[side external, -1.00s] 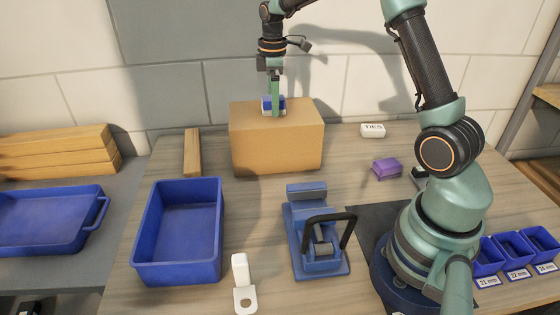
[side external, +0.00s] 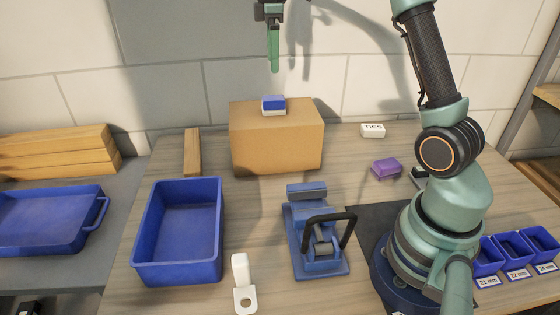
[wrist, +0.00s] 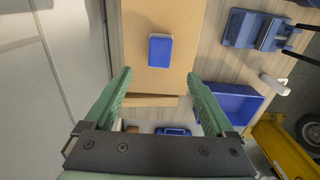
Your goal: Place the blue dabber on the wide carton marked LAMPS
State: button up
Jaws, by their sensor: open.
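The blue dabber (side external: 273,103), blue on top with a white lower part, rests on top of the wide cardboard carton (side external: 277,140). In the wrist view the dabber (wrist: 160,50) lies on the carton's top (wrist: 185,20), clear of the edges. No LAMPS marking can be read on the faces in view. My gripper (side external: 275,70) is above the carton, apart from the dabber and empty. In the wrist view its two green fingers (wrist: 158,75) are spread apart with nothing between them.
A blue bin (side external: 139,240) stands at the left front, and a blue clamp-like device (side external: 318,262) at the centre. A white bracket (side external: 240,275) lies between them. A purple block (side external: 386,169) and a white TIES box (side external: 373,130) lie right of the carton. A wooden block (side external: 192,152) lies left.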

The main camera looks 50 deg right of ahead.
jog(key=s+a+r+m+t, duration=0.3)
jog(key=s+a+r+m, duration=0.1)
jog(key=s+a, duration=0.4)
jog(key=s+a+f+m+t, duration=0.2)
jog(key=s+a+f+m, duration=0.3)
jog(key=s, duration=0.5)
jog(key=shift+a+f+t, duration=0.3)
jog(key=shift+a+f, duration=0.2)
jog(key=shift+f, duration=0.3)
